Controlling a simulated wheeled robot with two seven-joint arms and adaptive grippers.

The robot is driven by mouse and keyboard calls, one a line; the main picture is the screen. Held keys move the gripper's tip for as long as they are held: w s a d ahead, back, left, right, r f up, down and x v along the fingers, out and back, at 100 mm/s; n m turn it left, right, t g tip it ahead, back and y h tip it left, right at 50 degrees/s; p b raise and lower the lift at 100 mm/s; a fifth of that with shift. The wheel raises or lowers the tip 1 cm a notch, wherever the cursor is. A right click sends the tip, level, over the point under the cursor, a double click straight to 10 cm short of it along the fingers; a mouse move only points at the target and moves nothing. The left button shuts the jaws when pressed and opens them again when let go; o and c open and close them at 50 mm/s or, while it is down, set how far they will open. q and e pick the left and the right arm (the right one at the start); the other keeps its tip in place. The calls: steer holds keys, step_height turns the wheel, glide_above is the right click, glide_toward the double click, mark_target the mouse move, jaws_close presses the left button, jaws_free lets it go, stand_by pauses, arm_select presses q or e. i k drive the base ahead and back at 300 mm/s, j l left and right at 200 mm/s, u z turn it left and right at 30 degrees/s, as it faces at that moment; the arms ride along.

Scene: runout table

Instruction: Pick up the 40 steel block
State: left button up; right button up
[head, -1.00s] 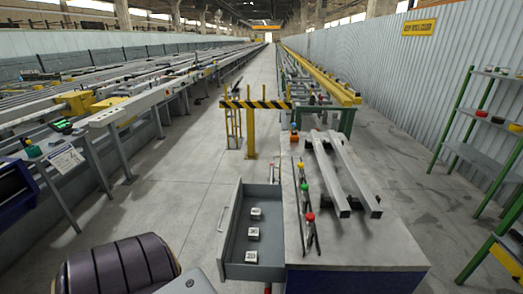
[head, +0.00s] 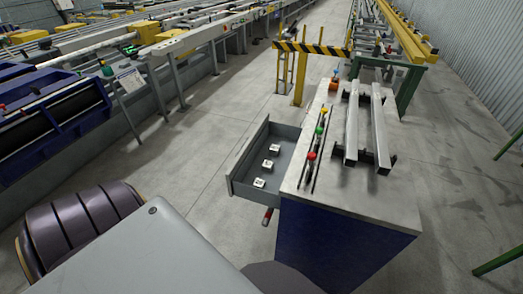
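Three small pale blocks with dark markings lie in a row in an open grey drawer (head: 240,191). The far block (head: 275,149), the middle block (head: 267,163) and the near block (head: 259,183) are apart from one another. Their markings are too small to read now, so I cannot tell which is the 40 steel block. Neither of my grippers shows in the head view.
The drawer sticks out left from a blue cabinet (head: 335,245) with a grey top. Two metal bars (head: 352,125) and several coloured knobs are on top. A yellow-black striped barrier (head: 312,48) stands behind. The floor left of the drawer is clear.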

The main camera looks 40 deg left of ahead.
mark_target(275, 149)
steer(key=l+u, duration=0.4)
steer(key=l, duration=0.3)
steer(key=l+u, duration=0.35)
steer(key=l, duration=0.4)
